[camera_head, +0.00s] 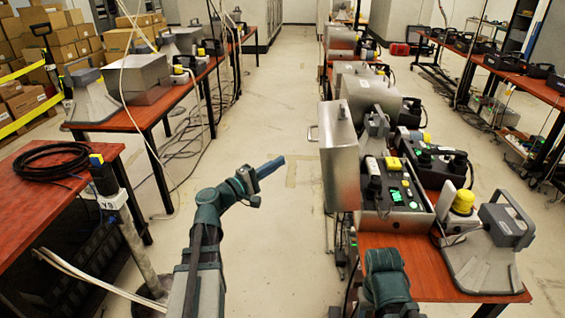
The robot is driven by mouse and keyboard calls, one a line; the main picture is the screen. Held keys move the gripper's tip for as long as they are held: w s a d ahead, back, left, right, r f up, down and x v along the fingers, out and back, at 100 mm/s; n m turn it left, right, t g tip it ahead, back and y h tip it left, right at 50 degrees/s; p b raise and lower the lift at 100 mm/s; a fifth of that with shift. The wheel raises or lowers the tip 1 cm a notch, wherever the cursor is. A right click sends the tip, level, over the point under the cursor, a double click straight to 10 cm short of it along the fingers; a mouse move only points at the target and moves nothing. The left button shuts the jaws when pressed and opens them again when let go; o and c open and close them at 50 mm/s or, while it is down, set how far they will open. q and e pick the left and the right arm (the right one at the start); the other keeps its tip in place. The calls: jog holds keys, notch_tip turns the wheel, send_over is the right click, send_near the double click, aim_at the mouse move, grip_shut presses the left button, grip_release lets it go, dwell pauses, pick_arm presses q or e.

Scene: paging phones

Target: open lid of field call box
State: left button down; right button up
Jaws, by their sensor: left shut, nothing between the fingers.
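The field call box (395,222) is a silver metal case on the red-topped table at right. Its inside shows a dark panel with green lights, a handset and a yellow part. Its lid (340,160) stands swung up on the box's left side, roughly upright, with a handle on its outer left face. My left gripper (272,167) is shut and empty over the aisle, left of the lid and apart from it. My right arm shows at the table's front edge, below the box; its fingers cannot be made out.
A grey wedge-shaped device (485,255) and a yellow-capped part (462,202) stand right of the box. More metal cases (372,95) stand behind it. A red table (35,185) with a coiled black cable (50,160) is at left. The aisle floor between is clear.

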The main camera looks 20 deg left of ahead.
aim_at(332, 152)
pick_arm(q)
jog(key=w+d+r+p, duration=0.1)
jog(key=w+d, duration=0.6)
jog(key=shift+w+d+r, duration=0.2)
jog(key=shift+w+r, duration=0.1)
